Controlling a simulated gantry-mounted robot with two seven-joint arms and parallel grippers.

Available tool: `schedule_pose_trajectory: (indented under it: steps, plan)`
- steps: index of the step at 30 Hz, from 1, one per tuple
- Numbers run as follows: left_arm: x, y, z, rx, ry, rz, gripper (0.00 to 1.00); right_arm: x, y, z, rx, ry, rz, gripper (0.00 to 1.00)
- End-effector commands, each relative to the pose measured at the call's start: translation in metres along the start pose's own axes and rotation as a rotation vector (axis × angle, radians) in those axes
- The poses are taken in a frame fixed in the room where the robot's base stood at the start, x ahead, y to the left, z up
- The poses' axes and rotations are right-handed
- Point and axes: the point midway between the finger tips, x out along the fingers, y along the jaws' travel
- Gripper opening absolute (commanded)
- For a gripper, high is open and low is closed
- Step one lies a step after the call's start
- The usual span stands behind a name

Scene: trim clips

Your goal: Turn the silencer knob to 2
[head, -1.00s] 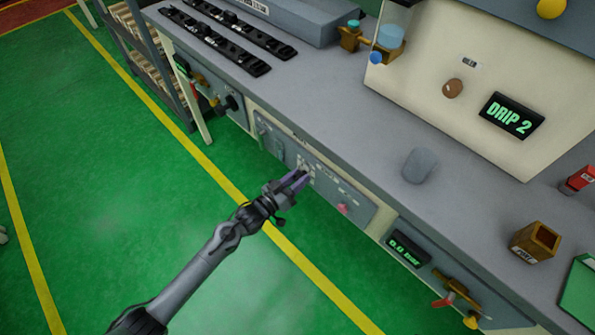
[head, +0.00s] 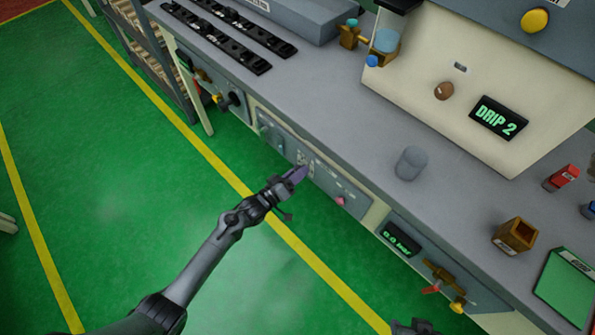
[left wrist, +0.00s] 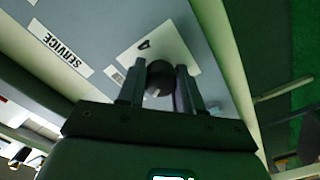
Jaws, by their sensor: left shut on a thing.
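My left gripper (head: 298,174) reaches the grey control panel (head: 355,207) on the front of the bench. In the left wrist view, its two fingers (left wrist: 161,88) are shut on a dark round knob (left wrist: 159,72). Behind the knob is a white plate (left wrist: 181,48) with a "4" visible on it; the fingers and knob hide other parts of the plate. The knob's pointer cannot be made out. In the head view the gripper covers the knob. A dark piece (head: 412,327) at the bottom edge appears to be my right gripper, mostly cut off.
A "SERVICE" label (left wrist: 58,45) is beside the plate. A pink knob (head: 340,201) is farther right on the panel. The grey bench top (head: 330,130) juts above it, with a grey cylinder (head: 410,163) on it. A "DRIP 2" display (head: 498,117) is behind. Green floor is open in front.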

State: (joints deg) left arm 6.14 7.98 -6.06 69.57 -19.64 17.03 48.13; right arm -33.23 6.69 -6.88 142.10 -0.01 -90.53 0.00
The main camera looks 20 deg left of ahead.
Motion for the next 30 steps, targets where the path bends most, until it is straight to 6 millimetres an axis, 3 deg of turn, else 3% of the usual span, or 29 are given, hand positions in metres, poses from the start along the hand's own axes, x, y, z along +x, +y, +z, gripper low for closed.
schedule_pose_trajectory:
  steps: [8,9,13,23,30]
  plan:
    - [0.000,0.001,0.000,0.000,0.001,0.001,0.04,0.000,0.000,0.000,-0.001,-0.001,0.001,0.43]
    - [0.000,0.000,0.000,0.000,0.001,0.001,0.40,0.000,0.000,0.000,-0.002,-0.001,0.001,0.43]
    - [0.000,0.000,0.000,0.001,0.000,0.001,0.59,0.000,0.001,0.001,-0.004,-0.001,0.003,0.43]
    - [-0.001,0.000,0.000,0.001,0.000,0.000,0.60,-0.001,0.002,0.000,-0.006,-0.002,0.005,0.43]
    - [-0.025,0.001,-0.001,0.001,-0.002,-0.003,0.60,-0.010,0.002,-0.003,-0.005,-0.002,0.004,0.43]
